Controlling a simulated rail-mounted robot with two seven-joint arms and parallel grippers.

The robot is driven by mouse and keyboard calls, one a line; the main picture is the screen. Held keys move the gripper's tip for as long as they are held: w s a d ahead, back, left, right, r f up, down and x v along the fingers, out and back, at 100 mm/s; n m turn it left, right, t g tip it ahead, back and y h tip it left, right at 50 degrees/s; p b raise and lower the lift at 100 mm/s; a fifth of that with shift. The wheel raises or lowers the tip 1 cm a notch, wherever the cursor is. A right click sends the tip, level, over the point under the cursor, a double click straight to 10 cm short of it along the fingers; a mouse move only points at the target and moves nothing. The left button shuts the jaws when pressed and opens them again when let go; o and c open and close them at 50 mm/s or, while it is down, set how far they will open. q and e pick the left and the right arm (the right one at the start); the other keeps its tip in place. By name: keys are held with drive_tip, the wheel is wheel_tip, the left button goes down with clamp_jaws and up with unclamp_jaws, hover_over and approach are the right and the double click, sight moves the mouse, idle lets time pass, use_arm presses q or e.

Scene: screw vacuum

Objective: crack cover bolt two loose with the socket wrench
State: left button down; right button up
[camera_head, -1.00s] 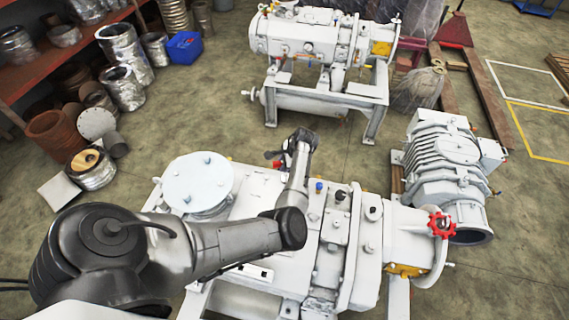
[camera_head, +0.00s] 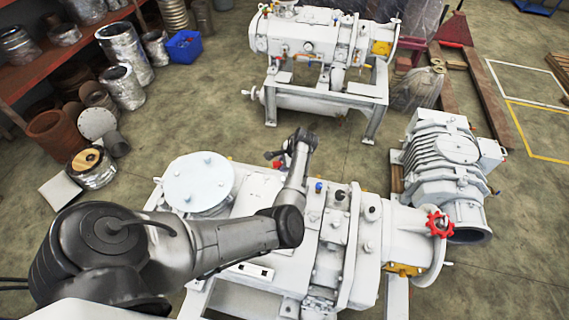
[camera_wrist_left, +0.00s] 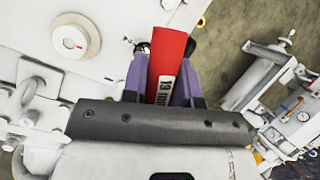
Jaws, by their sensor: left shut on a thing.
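My left gripper (camera_wrist_left: 166,80) is shut on the red socket wrench (camera_wrist_left: 166,55), whose handle sits between the purple fingers and carries a "13 mm" label. In the head view the left gripper (camera_head: 277,160) is small, at the back edge of the near white vacuum pump (camera_head: 260,190), partly hidden by my arm. The wrench's socket end and any bolt under it are not clear. A round white cover (camera_head: 198,178) with small bluish bolts is on the pump's left end. I cannot tell which bolt is cover bolt two. My right gripper is not in view.
A second white pump (camera_head: 300,40) stands on a frame behind. A ribbed white unit (camera_head: 445,160) stands at the right. A red handwheel (camera_head: 440,225) sticks out at the pump's right end. A shelf and metal parts fill the left. Floor between the machines is clear.

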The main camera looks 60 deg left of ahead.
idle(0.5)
use_arm(q)
drive_tip(key=shift+f, duration=0.65)
drive_tip(key=shift+b, duration=0.3)
drive_tip(key=n+h, duration=0.1)
drive_tip(key=n, duration=0.1)
drive_tip(key=shift+n+g, duration=0.3)
drive_tip(key=shift+n, duration=0.1)
drive_tip(key=shift+r+p, duration=2.55)
drive_tip(key=shift+p, duration=0.1)
